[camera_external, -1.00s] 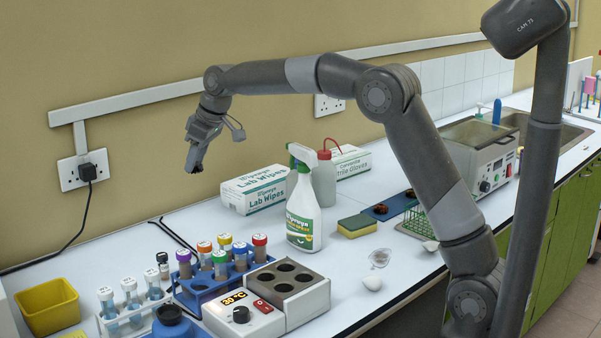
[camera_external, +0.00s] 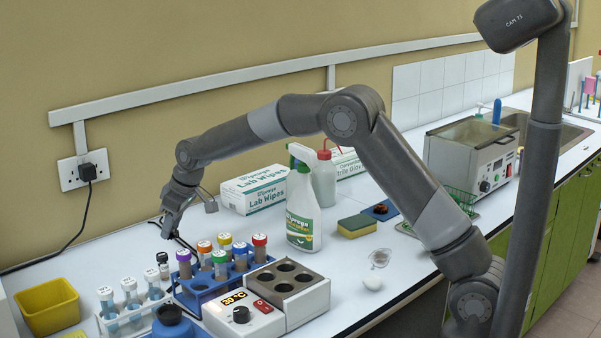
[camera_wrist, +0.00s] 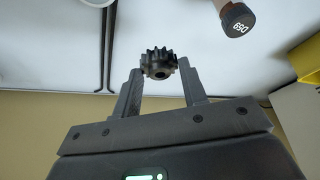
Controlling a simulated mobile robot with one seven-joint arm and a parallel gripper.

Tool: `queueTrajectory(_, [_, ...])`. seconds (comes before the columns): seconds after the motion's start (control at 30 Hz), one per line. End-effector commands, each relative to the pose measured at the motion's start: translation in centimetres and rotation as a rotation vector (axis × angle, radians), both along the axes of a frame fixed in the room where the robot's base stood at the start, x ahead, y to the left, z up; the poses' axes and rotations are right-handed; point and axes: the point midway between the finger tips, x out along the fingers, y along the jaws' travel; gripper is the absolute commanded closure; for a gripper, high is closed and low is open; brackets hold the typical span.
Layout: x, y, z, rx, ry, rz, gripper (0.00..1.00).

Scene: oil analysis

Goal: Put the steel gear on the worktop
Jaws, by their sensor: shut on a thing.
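The steel gear (camera_wrist: 158,62) is a small dark toothed wheel with a centre hole, held between the fingertips of my gripper (camera_wrist: 160,72) in the wrist view. In the external view my gripper (camera_external: 168,228) points down over the back left of the white worktop (camera_external: 345,262), behind the tube racks. The gear cannot be made out clearly there. My gripper appears a little above the worktop; the exact gap is hard to tell.
Thin dark rods (camera_wrist: 108,50) lie on the worktop near the gear. A blue rack (camera_external: 205,284) of capped tubes stands just right of my gripper, with a small dark-capped vial (camera_external: 163,264) in front. A wipes box (camera_external: 254,190) and spray bottle (camera_external: 303,212) stand farther right.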

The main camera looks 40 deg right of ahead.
Motion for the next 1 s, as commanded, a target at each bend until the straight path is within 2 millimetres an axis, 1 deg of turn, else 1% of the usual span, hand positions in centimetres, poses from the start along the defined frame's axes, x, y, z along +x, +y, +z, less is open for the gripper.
queueTrajectory(0.03, [0.2, 1.3, -0.8, -0.001, 0.001, 0.004, 0.87])
queueTrajectory(0.1, [0.4, 2.6, -1.5, -0.001, 0.000, 0.004, 0.87])
queueTrajectory(0.2, [0.7, 3.9, -2.3, 0.000, -0.001, 0.001, 0.87])
queueTrajectory(0.3, [0.8, 4.5, -2.7, 0.001, -0.001, 0.000, 0.87])
queueTrajectory(0.37, [0.8, 4.6, -2.9, 0.000, 0.000, 0.000, 0.87])
queueTrajectory(0.47, [0.8, 4.6, -3.8, 0.000, 0.001, -0.001, 0.87])
queueTrajectory(0.6, [0.7, 4.6, -6.0, 0.000, 0.003, -0.001, 0.87])
queueTrajectory(0.67, [0.8, 4.6, -6.6, 0.001, 0.002, -0.001, 0.87])
queueTrajectory(1.0, [0.8, 4.6, -7.0, 0.001, -0.001, -0.001, 0.87])
